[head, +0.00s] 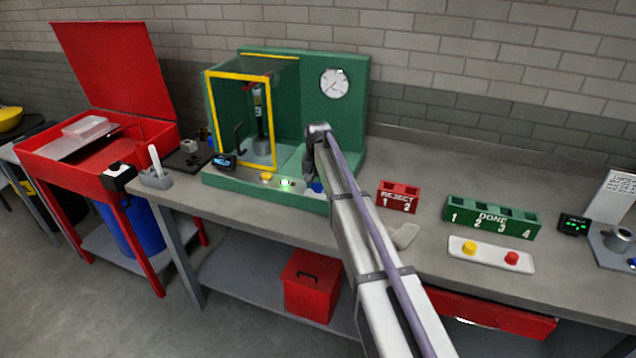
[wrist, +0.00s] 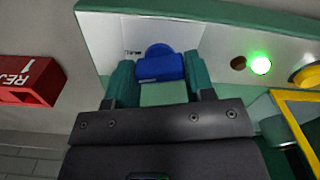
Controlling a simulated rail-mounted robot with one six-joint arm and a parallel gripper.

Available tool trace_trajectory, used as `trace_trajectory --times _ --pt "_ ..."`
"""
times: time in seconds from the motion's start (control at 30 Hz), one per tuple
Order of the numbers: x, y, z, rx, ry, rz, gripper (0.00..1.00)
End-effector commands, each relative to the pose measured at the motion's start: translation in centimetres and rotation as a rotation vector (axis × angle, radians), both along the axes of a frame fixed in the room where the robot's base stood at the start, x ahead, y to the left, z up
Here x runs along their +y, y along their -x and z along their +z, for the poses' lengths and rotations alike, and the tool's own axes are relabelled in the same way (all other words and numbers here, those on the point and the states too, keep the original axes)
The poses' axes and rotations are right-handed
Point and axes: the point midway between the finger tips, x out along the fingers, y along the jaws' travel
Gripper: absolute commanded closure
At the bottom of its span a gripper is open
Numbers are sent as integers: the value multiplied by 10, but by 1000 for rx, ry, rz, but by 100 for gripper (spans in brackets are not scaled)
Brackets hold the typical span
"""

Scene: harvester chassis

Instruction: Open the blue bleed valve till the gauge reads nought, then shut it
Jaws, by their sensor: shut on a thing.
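The blue bleed valve (head: 318,188) sits at the right front of the green press base. In the wrist view the blue valve handle (wrist: 160,67) lies between the two green fingertips of my gripper (wrist: 160,80), which are shut on it. In the head view my gripper (head: 312,172) reaches down over the valve and its fingers are partly hidden by my arm. The round white gauge (head: 334,83) is on the green back panel. Its needle is too small to read.
A yellow-framed guard (head: 273,118) stands left of my gripper. A green lamp (head: 285,183) is lit beside a yellow button (head: 266,176). A red reject rack (head: 399,196) and a green done rack (head: 492,217) stand to the right on the grey bench.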

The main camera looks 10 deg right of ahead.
Motion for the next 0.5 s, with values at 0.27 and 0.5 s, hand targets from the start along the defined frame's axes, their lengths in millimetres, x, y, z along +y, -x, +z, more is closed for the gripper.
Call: trace_trajectory --times 0.27,0.5 --pt "0 0 0 0 0 148 75" --pt "0 0 0 0 0 361 75"
